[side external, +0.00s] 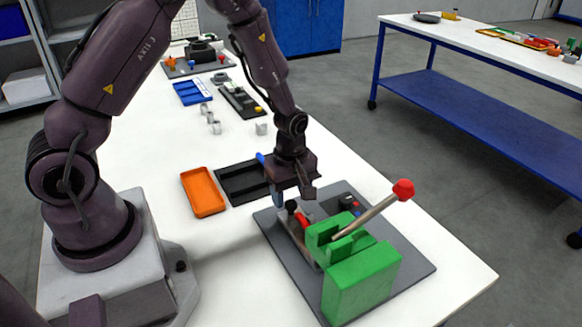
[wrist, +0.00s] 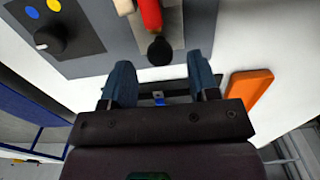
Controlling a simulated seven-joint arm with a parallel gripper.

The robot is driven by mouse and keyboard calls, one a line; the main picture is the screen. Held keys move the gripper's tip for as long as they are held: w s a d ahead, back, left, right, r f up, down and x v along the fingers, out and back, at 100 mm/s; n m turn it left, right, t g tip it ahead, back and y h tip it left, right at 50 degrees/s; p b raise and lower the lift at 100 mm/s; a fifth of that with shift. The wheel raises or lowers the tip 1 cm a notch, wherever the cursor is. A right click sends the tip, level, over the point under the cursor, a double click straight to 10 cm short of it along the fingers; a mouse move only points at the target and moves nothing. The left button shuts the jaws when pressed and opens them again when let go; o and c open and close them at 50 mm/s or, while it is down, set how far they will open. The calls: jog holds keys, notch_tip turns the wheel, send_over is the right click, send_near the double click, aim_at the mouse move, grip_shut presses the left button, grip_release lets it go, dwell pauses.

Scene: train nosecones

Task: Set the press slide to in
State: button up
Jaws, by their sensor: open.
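The green press (side external: 360,275) stands on a grey base plate (side external: 415,262), with a red-knobbed lever (side external: 403,189) slanting up to the right. A small black knob (side external: 291,205) and a red part (side external: 301,219) sit on a light strip, apparently the press slide, on the side of the press toward my arm. The black knob also shows in the wrist view (wrist: 160,51), just ahead of the gap between my fingers. My gripper (side external: 293,194) is open and empty, pointing down close to the knob. I cannot tell its exact height or whether it touches.
A black control panel (wrist: 48,38) with a dial and blue and yellow spots lies beside the slide. An orange tray (side external: 203,192) and a black tray (side external: 240,183) are nearby on the white table. A blue tray (side external: 191,93) and other fixtures are farther back.

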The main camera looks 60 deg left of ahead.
notch_tip(320, 180, up, 11)
dwell(0.3)
